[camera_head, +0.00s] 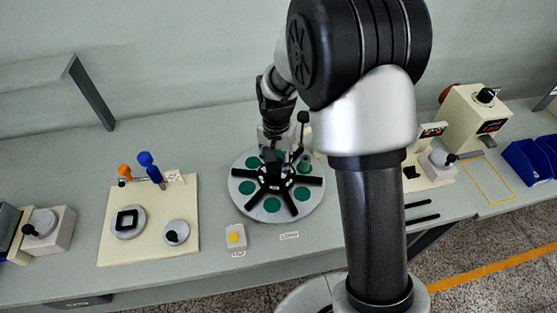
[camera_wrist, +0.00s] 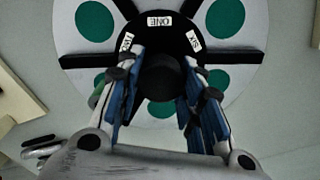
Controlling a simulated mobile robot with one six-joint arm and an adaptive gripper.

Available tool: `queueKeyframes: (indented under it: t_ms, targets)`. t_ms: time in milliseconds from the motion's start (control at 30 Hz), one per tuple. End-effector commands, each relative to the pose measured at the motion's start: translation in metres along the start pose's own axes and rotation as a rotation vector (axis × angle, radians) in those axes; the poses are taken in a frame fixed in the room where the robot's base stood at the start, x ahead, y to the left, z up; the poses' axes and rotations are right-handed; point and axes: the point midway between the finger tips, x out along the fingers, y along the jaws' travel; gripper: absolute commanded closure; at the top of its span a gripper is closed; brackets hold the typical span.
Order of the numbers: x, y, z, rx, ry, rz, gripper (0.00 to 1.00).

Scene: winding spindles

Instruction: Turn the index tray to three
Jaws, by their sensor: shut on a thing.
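The index tray (camera_head: 275,218) is a round grey disc with green pads, black spokes and a black hub, in the middle of the bench in the head view. In the wrist view the tray (camera_wrist: 65,28) fills the upper part, with labels ONE, SIX and apparently TWO on its hub. My gripper (camera_head: 271,152) is over the hub. In the wrist view its two blue-padded fingers are shut on the round black hub knob (camera_wrist: 160,72), one on each side. ONE lies just above the knob, between the fingers.
A black-knobbed post (camera_head: 303,118) rises behind the tray. A box with a yellow button (camera_head: 236,236) is in front of it. A cream board (camera_head: 110,240) with orange and blue knobs is at left. Cream machines (camera_head: 470,115) and blue bins (camera_head: 525,160) are at right.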

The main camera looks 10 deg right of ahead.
Motion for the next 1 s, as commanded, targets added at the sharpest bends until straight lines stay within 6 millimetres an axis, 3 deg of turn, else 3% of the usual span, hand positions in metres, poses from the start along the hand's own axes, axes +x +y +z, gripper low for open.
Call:
queueKeyframes:
  t_ms: [1000]
  targets:
    - [-0.0008,-0.0001,0.0009,0.497,0.001,-0.001,1.00]
